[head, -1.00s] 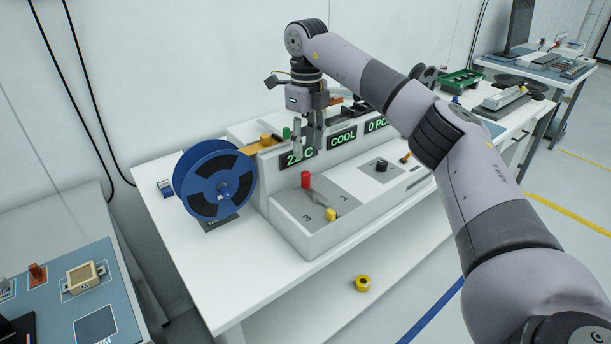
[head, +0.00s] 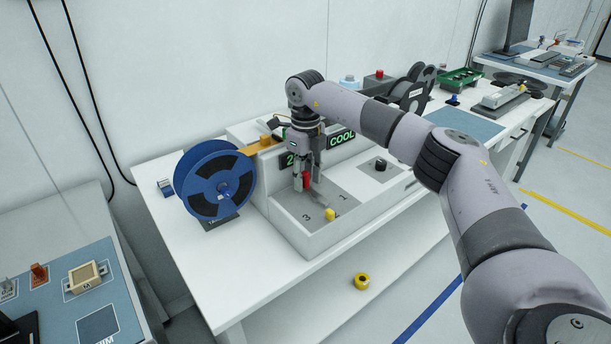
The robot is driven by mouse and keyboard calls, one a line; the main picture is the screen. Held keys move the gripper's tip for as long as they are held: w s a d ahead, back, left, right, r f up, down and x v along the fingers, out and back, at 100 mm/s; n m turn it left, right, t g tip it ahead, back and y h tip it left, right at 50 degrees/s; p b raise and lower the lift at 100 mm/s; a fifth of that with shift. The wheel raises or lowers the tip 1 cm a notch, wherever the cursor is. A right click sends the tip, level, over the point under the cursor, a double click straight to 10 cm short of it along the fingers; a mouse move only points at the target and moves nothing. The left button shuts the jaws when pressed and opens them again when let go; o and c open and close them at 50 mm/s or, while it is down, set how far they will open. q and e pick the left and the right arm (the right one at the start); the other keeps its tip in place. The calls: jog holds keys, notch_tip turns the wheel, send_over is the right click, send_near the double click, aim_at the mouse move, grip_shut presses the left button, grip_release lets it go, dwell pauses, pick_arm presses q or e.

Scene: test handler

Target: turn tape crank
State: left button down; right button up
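The crank with its red upright knob (head: 306,181) stands on the grey panel marked 3 and 1 (head: 323,206) of the white machine. My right gripper (head: 306,183) points down at the knob, with one finger on each side of it. Its fingers look spread, and I see no clear grip on the knob. The fingers partly hide the knob and the crank arm. The blue tape reel (head: 215,183) stands upright at the machine's left end. My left gripper is not in view.
A yellow knob (head: 330,214) sits close by on the same panel, and a black knob (head: 381,164) sits further right. Green-lit displays (head: 342,138) rise behind the gripper. A yellow roll (head: 362,281) lies low in front. The white tabletop's left front (head: 200,250) is clear.

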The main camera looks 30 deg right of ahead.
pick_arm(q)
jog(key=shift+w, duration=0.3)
pick_arm(e)
grip_shut()
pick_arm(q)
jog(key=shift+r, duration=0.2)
